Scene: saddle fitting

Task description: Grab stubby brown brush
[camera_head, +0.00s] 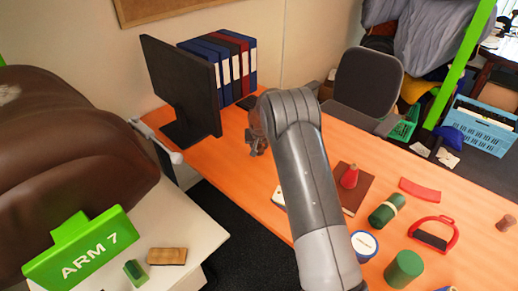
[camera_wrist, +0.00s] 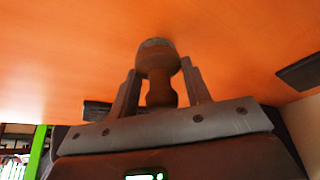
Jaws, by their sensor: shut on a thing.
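The stubby brown brush (camera_wrist: 157,62) is between the two fingers of my gripper (camera_wrist: 159,70) in the wrist view. The fingers are shut on its narrow part. Its wide end with a grey tip points away from the palm, toward the orange table. I cannot tell whether the tip touches the table. In the head view my gripper (camera_head: 257,146) is over the table's far part, right of the black monitor, largely hidden by my arm. The brush cannot be made out clearly there.
The orange table (camera_head: 240,180) holds a monitor (camera_head: 183,85), upright binders (camera_head: 225,65), a red cone-shaped thing (camera_head: 349,176), a green roll (camera_head: 386,209), a red-framed stirrup (camera_head: 434,235) and a green cylinder (camera_head: 404,268). A dark chair (camera_head: 367,85) stands behind. A brown saddle (camera_head: 70,165) is at left.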

